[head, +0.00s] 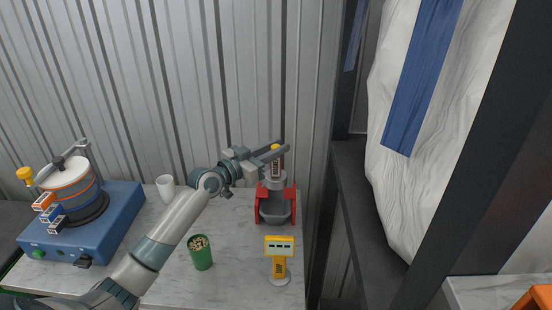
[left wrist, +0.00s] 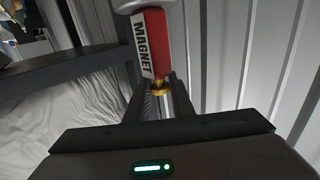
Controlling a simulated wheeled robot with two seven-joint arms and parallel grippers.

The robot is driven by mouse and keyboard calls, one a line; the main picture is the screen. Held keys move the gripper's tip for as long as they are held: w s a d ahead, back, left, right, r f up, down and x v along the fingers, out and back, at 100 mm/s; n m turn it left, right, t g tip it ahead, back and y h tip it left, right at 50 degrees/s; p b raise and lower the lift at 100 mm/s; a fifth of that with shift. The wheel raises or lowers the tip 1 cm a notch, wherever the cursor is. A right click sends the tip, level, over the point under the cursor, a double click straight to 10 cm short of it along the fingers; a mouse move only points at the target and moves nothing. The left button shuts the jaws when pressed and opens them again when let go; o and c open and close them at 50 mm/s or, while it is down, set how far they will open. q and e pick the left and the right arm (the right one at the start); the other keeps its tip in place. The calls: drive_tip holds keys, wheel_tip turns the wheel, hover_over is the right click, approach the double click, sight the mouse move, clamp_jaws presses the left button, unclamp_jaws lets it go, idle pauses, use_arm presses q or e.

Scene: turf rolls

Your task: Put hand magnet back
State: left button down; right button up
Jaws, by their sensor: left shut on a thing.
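The hand magnet (head: 277,166) has a red and white handle marked MAGNET, a yellow end and a grey base. My left gripper (head: 274,153) is shut on its yellow end, and the magnet hangs below the fingers, roughly upright. In the left wrist view the magnet (left wrist: 150,45) extends away from the fingers (left wrist: 158,92). In the head view the magnet's base overlaps the back of a red stand with a grey tray (head: 277,213). I cannot tell whether it touches the stand. My right gripper is not in view.
A yellow display on a stand (head: 279,259) and a green cup of small pale pieces (head: 201,252) stand at the front. A white cup (head: 166,188) and a blue machine with a drum (head: 92,236) are left. A corrugated wall (head: 130,90) is close behind the table; a dark frame stands right.

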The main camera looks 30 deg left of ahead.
sight(276, 169)
use_arm(q)
drive_tip(key=shift+f+p, duration=0.3)
drive_tip(key=shift+f, duration=1.5)
drive_tip(key=c, duration=1.5)
unclamp_jaws()
drive_tip(key=shift+c, duration=0.2)
drive_tip(key=shift+f, duration=0.15)
